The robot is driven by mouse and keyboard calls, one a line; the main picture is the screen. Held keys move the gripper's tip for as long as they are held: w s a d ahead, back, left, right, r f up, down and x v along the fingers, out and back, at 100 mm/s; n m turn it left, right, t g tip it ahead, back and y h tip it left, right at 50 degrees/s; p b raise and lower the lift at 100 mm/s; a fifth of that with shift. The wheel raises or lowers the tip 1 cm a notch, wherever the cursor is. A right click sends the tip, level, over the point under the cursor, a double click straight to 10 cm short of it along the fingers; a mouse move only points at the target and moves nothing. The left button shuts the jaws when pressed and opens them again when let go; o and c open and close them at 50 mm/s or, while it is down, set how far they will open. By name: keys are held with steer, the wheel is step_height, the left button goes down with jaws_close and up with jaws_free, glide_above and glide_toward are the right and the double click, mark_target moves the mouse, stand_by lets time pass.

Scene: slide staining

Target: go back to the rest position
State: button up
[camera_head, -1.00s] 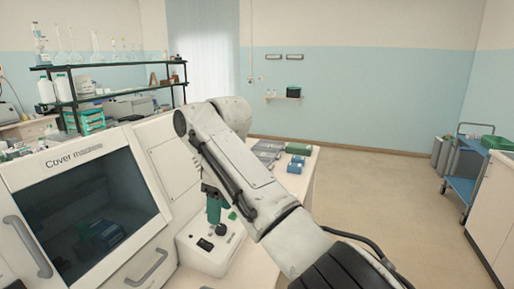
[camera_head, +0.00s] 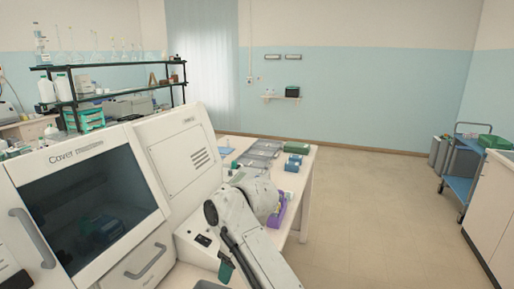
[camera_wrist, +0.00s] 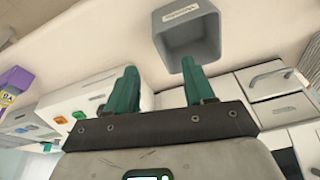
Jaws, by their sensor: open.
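My gripper (camera_wrist: 159,66) shows in the wrist view with its two green fingers apart and nothing between them. In the head view my arm is folded low at the bottom centre, in front of the white bench. A green part of my gripper (camera_head: 226,270) shows there beside the arm, but most of the gripper is hidden or out of frame. In the wrist view an open grey bin (camera_wrist: 210,48) lies beyond the fingertips, apart from them as far as I can tell.
The white cover machine (camera_head: 180,150) stands close on the left. A bench (camera_head: 306,185) behind my arm holds grey trays (camera_head: 262,150), small blue boxes (camera_head: 293,163) and a purple box (camera_head: 283,212). A blue cart (camera_head: 458,187) stands at the right. The floor between is clear.

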steer(key=s+d+f+m+t, duration=0.2)
steer(key=s+d+f+m, duration=0.4)
steer(key=s+d+f, duration=0.65)
steer(key=s+d+f+m+t+h, duration=0.1)
steer(key=s+d+m+t+h, duration=0.35)
steer(key=s+d, duration=1.45)
steer(key=s+f+m+g+b, duration=0.1)
steer(key=s+f+g+b, duration=0.2)
steer(key=s+f+b, duration=0.2)
steer(key=s+d+f+m+g+y+b, duration=0.1)
steer(key=s+f+g+b, duration=0.2)
steer(key=f, duration=0.8)
steer(key=shift+s+d+f+b, duration=0.25)
steer(key=shift+s+b, duration=0.75)
steer(key=shift+g, duration=0.25)
steer(key=shift+c, duration=0.2)
